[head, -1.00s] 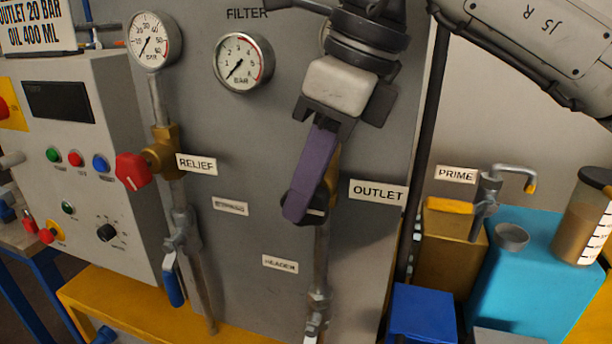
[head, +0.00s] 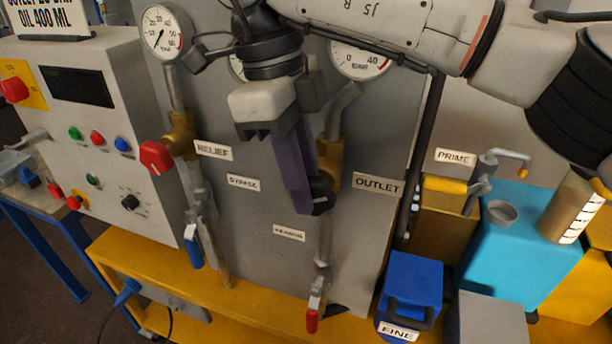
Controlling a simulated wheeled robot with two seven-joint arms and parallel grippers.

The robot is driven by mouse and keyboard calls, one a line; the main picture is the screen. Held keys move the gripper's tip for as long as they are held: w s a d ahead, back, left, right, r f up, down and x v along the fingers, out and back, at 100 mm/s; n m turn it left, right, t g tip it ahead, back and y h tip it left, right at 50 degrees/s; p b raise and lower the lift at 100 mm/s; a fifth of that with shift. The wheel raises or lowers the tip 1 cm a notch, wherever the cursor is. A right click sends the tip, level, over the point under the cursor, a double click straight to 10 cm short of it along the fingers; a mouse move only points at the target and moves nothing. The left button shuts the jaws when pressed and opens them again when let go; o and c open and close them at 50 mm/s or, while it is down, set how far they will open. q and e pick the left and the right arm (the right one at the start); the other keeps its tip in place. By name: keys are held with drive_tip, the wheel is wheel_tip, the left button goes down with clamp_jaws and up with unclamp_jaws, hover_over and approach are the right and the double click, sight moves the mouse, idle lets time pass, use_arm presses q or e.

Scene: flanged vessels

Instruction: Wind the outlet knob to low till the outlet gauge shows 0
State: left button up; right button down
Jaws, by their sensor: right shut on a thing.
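The outlet knob (head: 321,197) is black and sits on a brass valve (head: 330,160) left of the OUTLET label (head: 378,187). My right gripper (head: 304,203), with purple fingers, is shut on the knob from above and hides much of it. The outlet gauge (head: 362,63) is on the panel above the valve. My right arm covers its upper part; its lower numbers, 0 and 40, show, but I cannot make out its needle. My left gripper is not in view.
The red relief knob (head: 155,156) and its gauge (head: 162,33) are to the left. A control box (head: 110,190) stands further left. The PRIME tap (head: 490,170), a turquoise block (head: 530,240) and a blue canister (head: 410,285) are to the right.

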idle(0.4)
drive_tip(key=c, duration=1.9)
unclamp_jaws()
